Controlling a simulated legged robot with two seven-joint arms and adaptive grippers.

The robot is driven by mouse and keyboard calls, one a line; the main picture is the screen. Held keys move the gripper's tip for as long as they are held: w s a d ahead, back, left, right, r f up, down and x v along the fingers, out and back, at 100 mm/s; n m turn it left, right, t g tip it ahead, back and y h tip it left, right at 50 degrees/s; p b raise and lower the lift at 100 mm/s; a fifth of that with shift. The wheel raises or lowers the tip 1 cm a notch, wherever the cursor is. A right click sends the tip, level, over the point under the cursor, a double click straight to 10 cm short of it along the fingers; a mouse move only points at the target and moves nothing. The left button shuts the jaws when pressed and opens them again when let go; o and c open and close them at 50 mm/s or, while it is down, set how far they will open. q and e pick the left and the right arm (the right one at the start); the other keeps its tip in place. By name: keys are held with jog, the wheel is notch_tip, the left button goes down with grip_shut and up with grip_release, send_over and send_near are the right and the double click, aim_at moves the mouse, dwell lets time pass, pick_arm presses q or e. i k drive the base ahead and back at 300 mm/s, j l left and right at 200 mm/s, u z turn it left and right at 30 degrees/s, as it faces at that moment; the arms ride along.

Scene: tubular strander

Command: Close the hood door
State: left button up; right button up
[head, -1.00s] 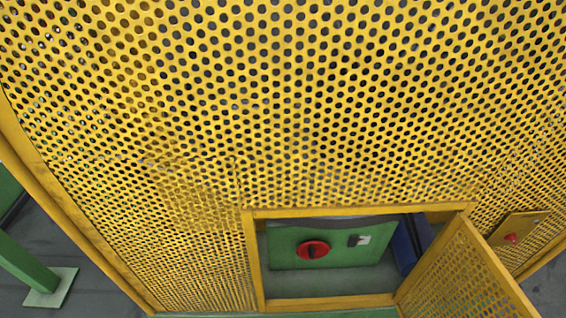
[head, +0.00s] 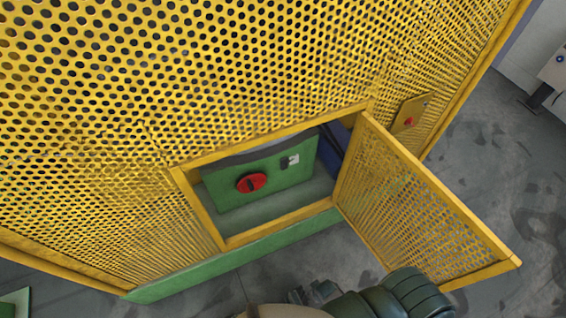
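The hood door (head: 425,215) is a yellow framed panel of perforated mesh. It stands wide open, swung out toward me from the right side of a rectangular opening in the yellow hood (head: 200,70). Its free edge is at the lower right. Through the opening I see a green box (head: 225,190) with a red rotary switch (head: 251,183). Dark, ridged parts of my own arm (head: 400,296) show at the bottom edge, in front of the door's lower edge in the picture. Whether they touch the door is unclear. No fingertips show clearly. My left gripper is not in view.
A small yellow plate with a red button (head: 409,121) is on the hood, right of the door's hinge. Grey floor (head: 500,160) is open to the right of the hood. A green base rail (head: 240,262) runs below the opening.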

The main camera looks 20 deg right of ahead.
aim_at(506, 261)
jog(key=k+l+u, duration=0.15)
jog(key=k+l, duration=0.5)
jog(key=k+l+u, duration=0.5)
jog(key=k+l, duration=0.7)
jog(key=l+u, duration=0.35)
jog(key=l, duration=1.25)
